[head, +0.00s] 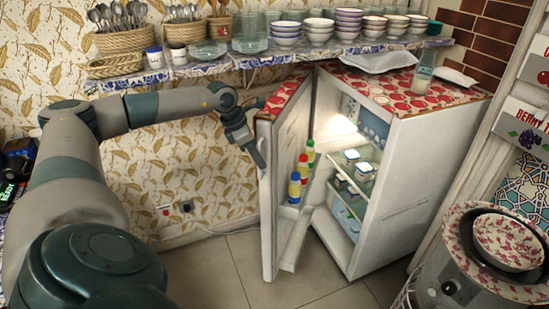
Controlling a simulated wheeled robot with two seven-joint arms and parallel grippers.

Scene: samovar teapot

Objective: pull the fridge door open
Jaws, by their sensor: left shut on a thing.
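The small white fridge (423,170) stands against the wall, with a red-and-white patterned top. Its door (268,225) is standing open, swung out to the left, and its lit shelves (350,178) show. The door's inner racks hold a few bottles with coloured caps (295,188). My left gripper (259,152) comes in from the left and is shut on the door at its upper free edge. The exact grip is small and partly hidden by the fingers. My right gripper is not in view.
A wall shelf (222,68) with stacked bowls, baskets and glasses runs above the arm and door. A glass (424,72) and white trays are on the fridge top. A round metal stove-like unit (430,290) with a bowl stands at right. The tiled floor (215,270) before the door is clear.

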